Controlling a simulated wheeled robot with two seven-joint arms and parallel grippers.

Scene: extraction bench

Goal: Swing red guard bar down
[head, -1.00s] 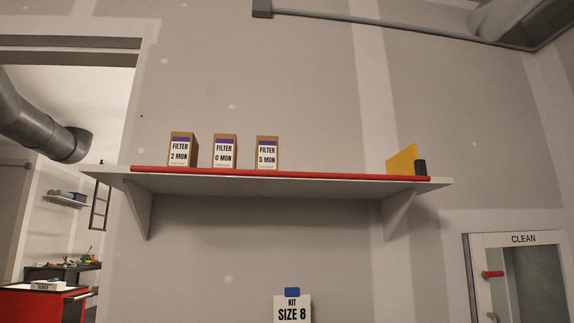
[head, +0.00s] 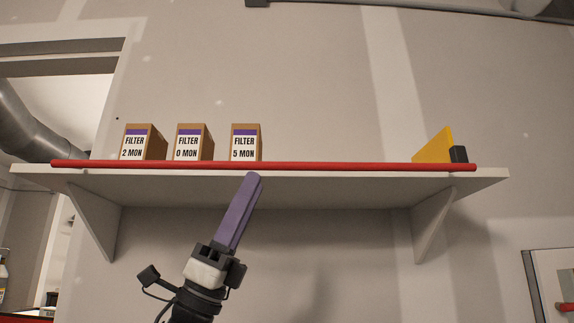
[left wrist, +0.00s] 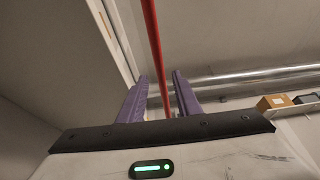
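The red guard bar (head: 330,166) runs along the front edge of the wall shelf, in front of the filter boxes. My left gripper (head: 253,176) is raised to the shelf's front edge, its purple fingers just below the bar near the box marked 5 MON. In the left wrist view the bar (left wrist: 155,50) passes between the two purple fingers (left wrist: 155,92), which stand apart on either side of it. Whether either finger touches the bar is not clear. My right gripper does not show.
Several things stand on the shelf (head: 300,183): filter boxes marked 2 MON (head: 140,143), 0 MON (head: 191,143) and 5 MON (head: 245,143), and a yellow plate (head: 433,147) with a black block (head: 459,154) at the right. Brackets (head: 432,225) support it. The wall below is clear.

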